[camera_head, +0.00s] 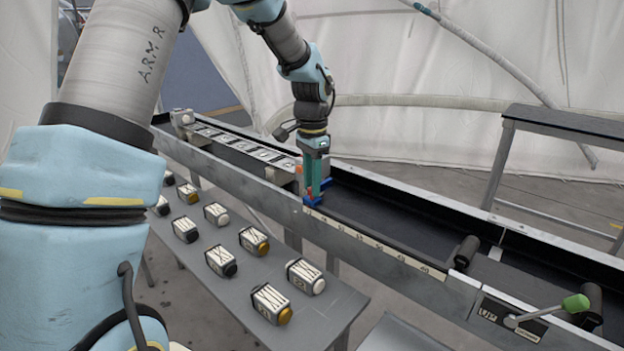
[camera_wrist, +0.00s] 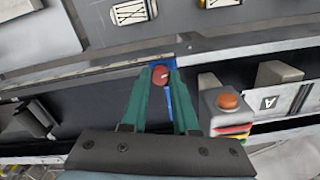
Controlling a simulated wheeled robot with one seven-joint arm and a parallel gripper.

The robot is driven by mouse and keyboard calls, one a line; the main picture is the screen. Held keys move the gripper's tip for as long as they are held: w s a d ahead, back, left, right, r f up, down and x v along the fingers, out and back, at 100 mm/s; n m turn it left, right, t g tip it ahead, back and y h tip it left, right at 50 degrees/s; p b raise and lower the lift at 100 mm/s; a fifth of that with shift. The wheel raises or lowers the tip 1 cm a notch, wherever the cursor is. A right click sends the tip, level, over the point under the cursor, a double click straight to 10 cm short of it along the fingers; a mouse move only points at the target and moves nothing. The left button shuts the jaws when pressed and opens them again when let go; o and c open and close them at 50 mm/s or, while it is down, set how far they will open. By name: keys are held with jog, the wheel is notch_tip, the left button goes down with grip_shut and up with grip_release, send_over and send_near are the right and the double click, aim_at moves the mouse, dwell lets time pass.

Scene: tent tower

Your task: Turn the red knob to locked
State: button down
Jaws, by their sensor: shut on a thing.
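The red knob (camera_wrist: 160,75) sits between the fingertips of my gripper (camera_wrist: 158,76) in the wrist view, with a pale mark on its face. My gripper's green fingers are closed on it from both sides. A blue part (camera_wrist: 170,100) shows behind and beside the fingers. In the head view my gripper (camera_head: 313,196) points down at the rail of the long conveyor trough, at the blue part. The knob is mostly hidden by the fingers there. I cannot read whether the knob stands at locked.
An orange button (camera_wrist: 228,101) on a grey post stands right of my gripper in the wrist view. A lever with a green handle (camera_head: 576,303) is at the right end.

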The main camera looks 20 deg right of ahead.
jog(key=shift+m, duration=0.4)
jog(key=c, duration=0.7)
grip_release()
jog(key=shift+r, duration=0.1)
notch_tip(320, 180, up, 11)
jog(key=shift+f+b, duration=0.2)
jog(key=shift+b, duration=0.55)
